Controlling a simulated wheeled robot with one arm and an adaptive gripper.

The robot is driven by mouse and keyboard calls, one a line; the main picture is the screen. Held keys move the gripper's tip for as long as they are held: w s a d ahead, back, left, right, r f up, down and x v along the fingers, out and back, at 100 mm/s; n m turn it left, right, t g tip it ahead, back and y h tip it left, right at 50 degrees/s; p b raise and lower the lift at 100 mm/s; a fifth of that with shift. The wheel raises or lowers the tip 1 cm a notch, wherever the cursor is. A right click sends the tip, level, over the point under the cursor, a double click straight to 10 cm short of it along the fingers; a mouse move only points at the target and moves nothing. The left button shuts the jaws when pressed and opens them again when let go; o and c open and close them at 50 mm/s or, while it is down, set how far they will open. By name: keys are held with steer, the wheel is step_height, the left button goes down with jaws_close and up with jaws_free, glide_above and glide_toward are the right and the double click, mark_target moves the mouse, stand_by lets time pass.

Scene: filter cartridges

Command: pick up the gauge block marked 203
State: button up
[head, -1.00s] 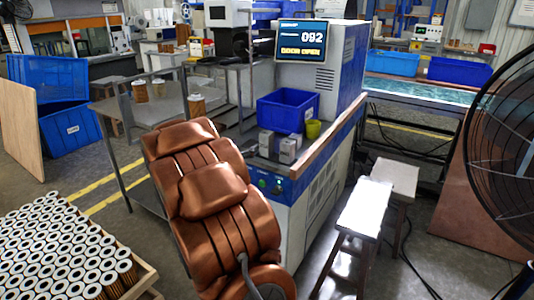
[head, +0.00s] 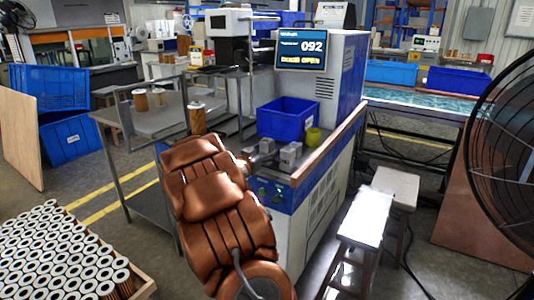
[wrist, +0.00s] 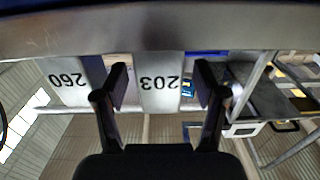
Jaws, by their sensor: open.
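The gauge block marked 203 (wrist: 160,92) is a pale grey block whose number reads upside down in the wrist view. My gripper (wrist: 163,80) is open, with one dark finger on each side of this block and a visible gap on both sides. In the head view the two small grey blocks stand on the machine's ledge, the right one (head: 290,154) clear to see. My gripper (head: 254,158) is at the left one, partly hidden by my copper-coloured arm.
A blue bin (head: 287,120) and a yellow-green cup (head: 313,136) stand behind the blocks on the ledge. The machine's screen (head: 302,50) shows 092 and "door open". A metal table (head: 160,120) with cartridges is at left; stools (head: 362,215) are at right.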

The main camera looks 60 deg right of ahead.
steer(key=shift+d, duration=0.55)
jaws_close()
